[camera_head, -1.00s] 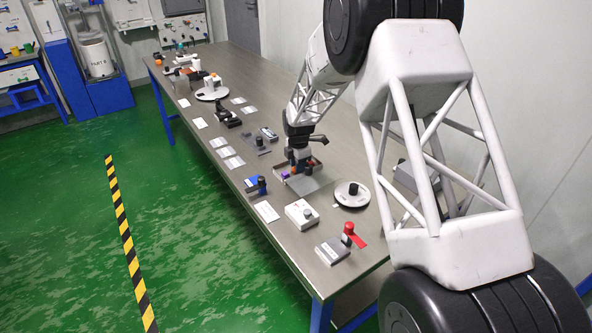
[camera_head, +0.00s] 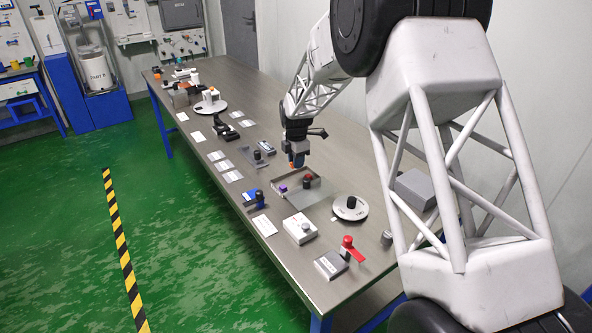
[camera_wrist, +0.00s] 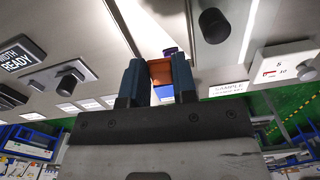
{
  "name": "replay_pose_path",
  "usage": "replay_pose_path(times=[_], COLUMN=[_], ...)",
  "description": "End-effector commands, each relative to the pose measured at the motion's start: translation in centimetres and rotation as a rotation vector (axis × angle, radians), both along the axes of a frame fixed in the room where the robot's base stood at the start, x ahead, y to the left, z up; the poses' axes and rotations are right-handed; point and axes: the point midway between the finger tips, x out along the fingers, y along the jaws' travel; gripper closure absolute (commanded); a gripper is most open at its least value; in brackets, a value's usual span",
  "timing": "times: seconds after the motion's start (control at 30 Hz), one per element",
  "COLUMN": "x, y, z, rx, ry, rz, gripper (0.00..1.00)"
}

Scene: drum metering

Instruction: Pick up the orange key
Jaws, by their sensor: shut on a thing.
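My gripper (camera_head: 296,164) hangs a little above the shallow tray (camera_head: 322,192) on the steel table. In the wrist view its two blue-grey fingers (camera_wrist: 160,85) are shut on the orange key (camera_wrist: 160,70), which sits between them. In the head view only a small orange patch of the key (camera_head: 292,165) shows at the fingertips. A purple piece (camera_head: 283,189) and a dark knob with a reddish top (camera_head: 308,179) stay in the tray below.
A round white dial plate (camera_head: 349,208) stands right of the tray. A white box (camera_head: 299,229), a grey box with a red lever (camera_head: 330,265) and a blue block (camera_head: 252,197) stand nearer the front. The table's back strip is mostly clear.

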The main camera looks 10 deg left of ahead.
Motion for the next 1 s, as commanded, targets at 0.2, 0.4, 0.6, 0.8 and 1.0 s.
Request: replay_pose_path(times=[0.2,0.4,0.6,0.8,1.0], x=[0.0,0.0,0.0,0.0,-0.2], y=[0.0,0.0,0.0,0.0,0.4], z=[1.8,2.1,2.0,2.0,2.1], rx=[0.001,0.0,0.0,0.0,0.0], ry=[-0.001,0.0,0.0,0.0,0.0], rz=[0.0,0.0,0.0,0.0,0.003], gripper=[0.96,0.96,0.96,0.96,0.96])
